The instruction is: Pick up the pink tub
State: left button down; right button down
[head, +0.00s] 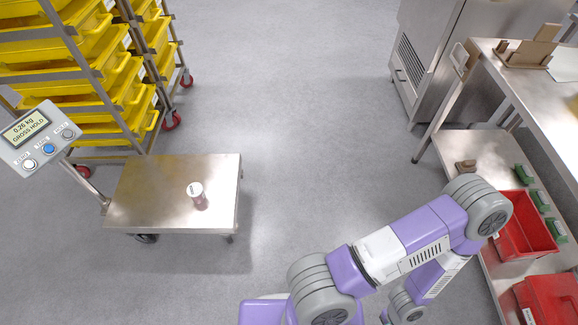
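A small tub (200,202) with a pinkish-red body and a white lid stands on the metal platform of a floor scale (150,205), right of the platform's middle. Dark marks show on its lid, too small to read. No gripper touches it. A purple and grey arm of mine reaches in from the bottom, bends at an elbow on the right and folds back down. Its gripper is not visible. My other arm and gripper are also out of view.
The scale's display (30,128) reads 0.26 kg. A rack (105,60) of yellow trays stands behind it. At right are a steel cabinet (450,50), a metal table (495,60), red bins (520,225) and green items (540,200). The middle floor is clear.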

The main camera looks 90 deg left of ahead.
aim_at(194, 190)
jog(key=z, duration=0.05)
jog(key=k, duration=0.1)
jog(key=u, duration=4)
jog(key=k, duration=0.65)
jog(key=u, duration=0.05)
